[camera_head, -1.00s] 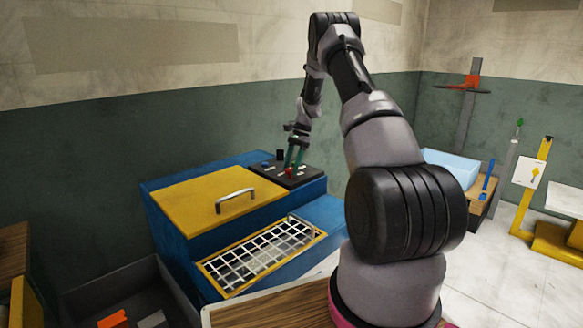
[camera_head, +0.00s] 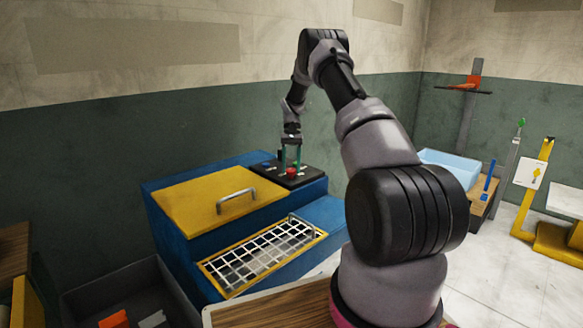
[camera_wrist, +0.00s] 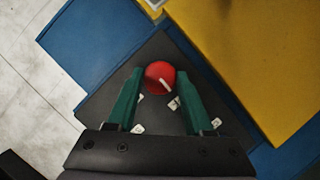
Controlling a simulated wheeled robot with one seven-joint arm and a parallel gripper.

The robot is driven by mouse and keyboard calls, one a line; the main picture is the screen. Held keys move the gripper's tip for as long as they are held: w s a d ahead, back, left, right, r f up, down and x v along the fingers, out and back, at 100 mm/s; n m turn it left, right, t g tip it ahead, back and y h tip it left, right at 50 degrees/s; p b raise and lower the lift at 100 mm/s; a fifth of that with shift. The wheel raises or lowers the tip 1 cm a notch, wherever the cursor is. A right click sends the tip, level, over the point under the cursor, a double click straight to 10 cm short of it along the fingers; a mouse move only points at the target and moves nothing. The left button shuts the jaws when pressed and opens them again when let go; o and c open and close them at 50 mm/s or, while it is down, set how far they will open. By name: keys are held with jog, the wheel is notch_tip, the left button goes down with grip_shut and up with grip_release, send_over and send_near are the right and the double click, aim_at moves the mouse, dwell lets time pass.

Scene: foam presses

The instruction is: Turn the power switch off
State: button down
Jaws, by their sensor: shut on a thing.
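The power switch looks to be the red round knob (camera_wrist: 160,75) with a white pointer line, on the black control panel (camera_wrist: 155,110). In the wrist view the pointer line runs toward the lower right. The knob also shows in the head view (camera_head: 292,171), on the panel (camera_head: 303,178) at the machine's back right. My gripper (camera_head: 290,165) points down over the panel. Its green fingers (camera_wrist: 157,77) are shut on the red knob, one on each side. Small white labels lie around the knob; their text is too small to read.
The blue machine (camera_head: 170,215) has a yellow lid (camera_head: 200,203) with a metal handle (camera_head: 236,197), left of the panel. A white wire grate (camera_head: 262,258) lies in front. A light blue bin (camera_head: 450,166) stands at right. The wall is close behind.

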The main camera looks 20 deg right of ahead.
jog(key=shift+n, duration=0.3)
dwell(0.4)
jog(key=shift+c, duration=1.4)
grip_release()
jog(key=shift+r, duration=0.1)
jog(key=v, duration=1)
jog(key=shift+w+r, duration=0.15)
jog(key=shift+r, duration=0.2)
jog(key=shift+a+r, duration=0.1)
